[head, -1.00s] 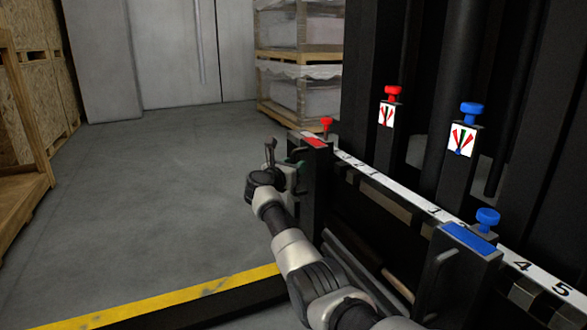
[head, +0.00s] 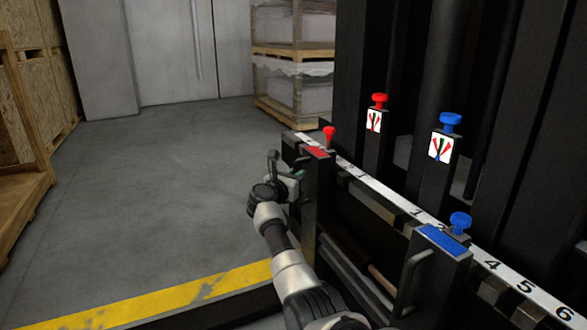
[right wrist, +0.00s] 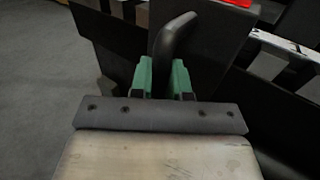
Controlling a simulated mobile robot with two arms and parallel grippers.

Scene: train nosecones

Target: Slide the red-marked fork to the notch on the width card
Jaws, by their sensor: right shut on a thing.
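The red-marked fork (head: 312,185) is a dark upright carriage with a red top plate on the rail, toward its far end. A red knob (head: 329,132) stands beside the plate. My right gripper (head: 284,178) is at its left side. In the right wrist view, the green fingers (right wrist: 164,80) are shut around the fork's dark curved handle (right wrist: 174,36). A white numbered strip (head: 385,193) runs along the rail; the digits near the red fork are too small to read surely. I cannot make out a notch. My left gripper is not in view.
A blue-marked fork (head: 432,270) with its own handle and blue knob (head: 460,222) sits nearer on the rail. Two posts behind carry white picture cards (head: 374,121) with red and blue knobs. Open floor (head: 150,190) lies left; a yellow line (head: 150,300) crosses it.

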